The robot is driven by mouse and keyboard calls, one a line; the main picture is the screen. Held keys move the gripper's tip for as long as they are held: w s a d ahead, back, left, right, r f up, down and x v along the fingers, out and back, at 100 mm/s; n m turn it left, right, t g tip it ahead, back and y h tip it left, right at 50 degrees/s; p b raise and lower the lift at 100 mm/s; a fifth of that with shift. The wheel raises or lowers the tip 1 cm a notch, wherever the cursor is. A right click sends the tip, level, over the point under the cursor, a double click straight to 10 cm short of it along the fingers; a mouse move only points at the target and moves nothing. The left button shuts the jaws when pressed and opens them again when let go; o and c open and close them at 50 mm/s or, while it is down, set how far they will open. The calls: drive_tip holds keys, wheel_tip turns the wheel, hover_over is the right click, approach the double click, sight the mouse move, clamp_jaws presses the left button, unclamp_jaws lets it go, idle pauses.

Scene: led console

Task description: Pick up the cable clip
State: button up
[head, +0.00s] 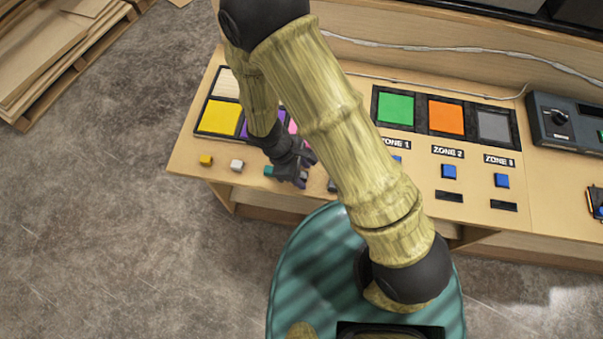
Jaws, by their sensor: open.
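I cannot make out a cable clip for certain in the head view. A white cable (440,49) runs along the back of the wooden console (400,167). My gripper (304,176) is low over the console's front edge, among the small coloured blocks, and is open. Its fingertips are small and partly dark, and I see nothing held between them. My arm crosses the middle of the view and hides part of the console behind it.
Small blocks, yellow (206,160), white (237,165) and teal (268,171), sit along the front edge. Blue blocks (449,171) stand under zone labels. Green (396,108), orange (446,117) and grey panels lie behind. A dark box (568,122) stands at right. Pallet boards (50,50) lie at left.

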sight(301, 175)
idle(0.5)
clamp_jaws()
drive_tip(key=shift+r, duration=0.1)
wheel_tip(301, 175, up, 10)
idle(0.6)
idle(0.5)
